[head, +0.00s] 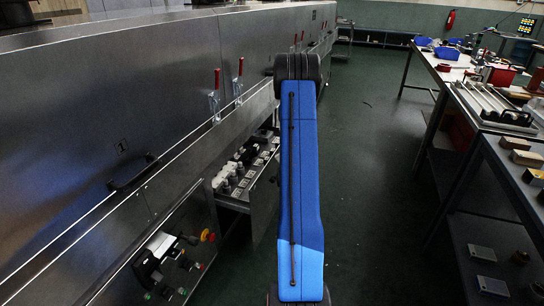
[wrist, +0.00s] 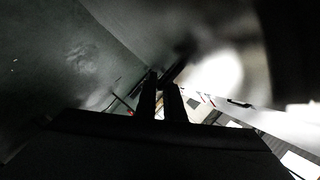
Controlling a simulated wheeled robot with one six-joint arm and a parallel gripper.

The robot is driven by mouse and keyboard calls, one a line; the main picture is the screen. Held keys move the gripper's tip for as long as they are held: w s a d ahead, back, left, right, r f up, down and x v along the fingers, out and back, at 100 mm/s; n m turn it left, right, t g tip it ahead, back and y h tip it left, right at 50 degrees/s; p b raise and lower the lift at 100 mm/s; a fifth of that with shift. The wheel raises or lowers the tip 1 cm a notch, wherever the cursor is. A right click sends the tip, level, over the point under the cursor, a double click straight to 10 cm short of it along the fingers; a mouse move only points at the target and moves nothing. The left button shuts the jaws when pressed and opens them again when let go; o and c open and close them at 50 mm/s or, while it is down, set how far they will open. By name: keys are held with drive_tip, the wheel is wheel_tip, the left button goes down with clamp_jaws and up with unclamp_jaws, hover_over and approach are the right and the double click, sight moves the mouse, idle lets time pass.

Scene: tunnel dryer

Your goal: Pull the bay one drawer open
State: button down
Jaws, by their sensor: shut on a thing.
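A metal drawer (head: 265,208) stands out from the long steel dryer housing, left of my blue arm. It is at least partly open, with rows of small white and dark items in it. My arm hides part of the drawer's front and its handle. My gripper is hidden in the head view. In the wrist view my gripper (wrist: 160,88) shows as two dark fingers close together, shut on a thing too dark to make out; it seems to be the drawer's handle.
The dryer housing (head: 90,110) runs along the left, with red-handled latches (head: 240,68) and a black handle (head: 134,174). A control panel (head: 168,262) is at lower left. Benches with parts (head: 505,150) stand at right. Green floor (head: 375,170) between is clear.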

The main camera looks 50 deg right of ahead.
drive_tip(key=s+d, duration=0.5)
drive_tip(key=s, duration=0.7)
drive_tip(key=shift+s+f, duration=0.25)
drive_tip(key=shift+s, duration=0.15)
drive_tip(key=c, duration=2.2)
unclamp_jaws()
drive_tip(key=shift+d+r, duration=0.1)
drive_tip(key=shift+r, duration=0.05)
